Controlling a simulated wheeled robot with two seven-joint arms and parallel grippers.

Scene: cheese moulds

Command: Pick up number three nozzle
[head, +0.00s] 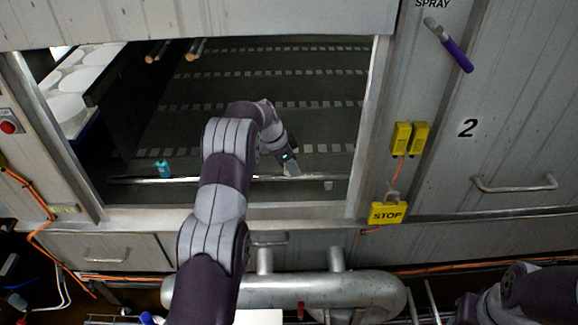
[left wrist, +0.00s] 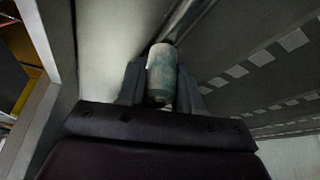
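My left arm reaches through the opening in the head view, and my left gripper (head: 290,168) is at the metal bar (head: 225,180) that crosses it. In the left wrist view, a pale teal-and-white cylindrical nozzle (left wrist: 162,70) sits between the fingers of the left gripper (left wrist: 161,85). The fingers flank it closely; whether they press on it is unclear. The bar (left wrist: 190,20) runs up to the nozzle there. In the head view, a teal nozzle (head: 162,169) stands at the bar's left part, and a small pale piece (head: 328,185) is right of the gripper. No number is readable on the nozzles.
The opening has a metal sill (head: 230,213) and a right-hand post (head: 368,120). A yellow stop box (head: 387,213) hangs right of it. White round moulds (head: 70,100) stand at the left. A large steel pipe (head: 310,290) lies below. My right arm shows at the bottom right.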

